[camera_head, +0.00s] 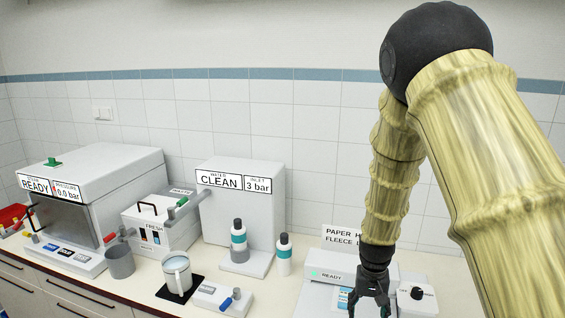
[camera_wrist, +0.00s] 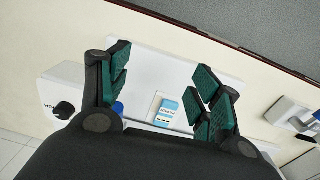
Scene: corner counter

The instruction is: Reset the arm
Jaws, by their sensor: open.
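My gripper (camera_head: 369,298) hangs pointing down at the lower right of the head view, in front of a white machine (camera_head: 318,294) with a READY display. In the wrist view my gripper (camera_wrist: 160,88) is open, its green-padded fingers spread wide with nothing between them. Below the fingers, a small blue and white packet (camera_wrist: 167,110) labelled PAPER lies on the white machine, apart from the fingers. My arm comes in from the right and bends at a dark elbow joint.
To the left stand a white CLEAN unit (camera_head: 218,213) with bottles (camera_head: 284,256), a white mug (camera_head: 177,274) on a black pad, a grey cup (camera_head: 120,261) and a large READY machine (camera_head: 100,190). A black knob (camera_head: 417,293) sits right of my gripper. The tiled wall is behind.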

